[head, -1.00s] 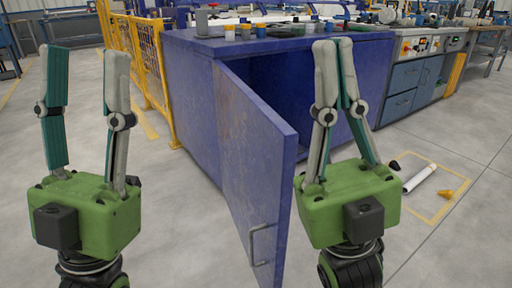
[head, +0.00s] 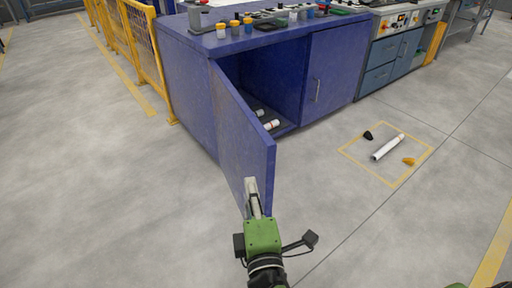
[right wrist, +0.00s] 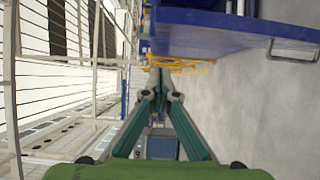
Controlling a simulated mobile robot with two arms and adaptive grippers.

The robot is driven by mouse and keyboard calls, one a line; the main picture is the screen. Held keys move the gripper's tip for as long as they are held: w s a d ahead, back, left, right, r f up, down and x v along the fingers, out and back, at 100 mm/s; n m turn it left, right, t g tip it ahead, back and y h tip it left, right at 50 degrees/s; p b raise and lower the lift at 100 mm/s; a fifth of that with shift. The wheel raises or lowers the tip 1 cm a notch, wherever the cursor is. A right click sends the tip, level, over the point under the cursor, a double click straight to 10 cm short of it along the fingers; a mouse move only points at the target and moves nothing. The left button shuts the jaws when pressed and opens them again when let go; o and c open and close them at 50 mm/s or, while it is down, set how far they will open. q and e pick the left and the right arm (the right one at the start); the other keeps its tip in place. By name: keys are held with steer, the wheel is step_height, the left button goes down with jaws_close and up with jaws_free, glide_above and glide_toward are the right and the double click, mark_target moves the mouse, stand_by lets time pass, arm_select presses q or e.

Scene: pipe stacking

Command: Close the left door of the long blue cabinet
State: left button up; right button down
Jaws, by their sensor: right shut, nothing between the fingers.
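The long blue cabinet (head: 190,90) stands with its left door (head: 243,140) swung wide open toward me, outer face to the left. The right door (head: 335,65) is closed. My right gripper (head: 250,182) is shut and empty, in front of the lower part of the open door near its free edge; I cannot tell whether it touches. In the right wrist view its fingertips (right wrist: 160,82) meet, and the blue door (right wrist: 225,35) with its handle (right wrist: 293,50) is at upper right. In the head view the door's handle is hidden. My left gripper is not in view.
White pipes (head: 270,125) lie inside the cabinet. Cups and parts stand on its top. A yellow fence (head: 145,60) is at left. A white pipe (head: 388,147) and small fittings lie in a yellow floor square. The floor around the door is mostly clear.

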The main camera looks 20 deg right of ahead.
mark_target(261, 154)
steer(key=w+d, duration=0.1)
steer(key=w, duration=0.2)
steer(key=w+d, duration=0.2)
steer(key=w, duration=0.1)
steer(key=w+d, duration=0.2)
steer(key=w, duration=0.2)
steer(key=shift+d, duration=0.25)
steer(key=shift+d, duration=0.1)
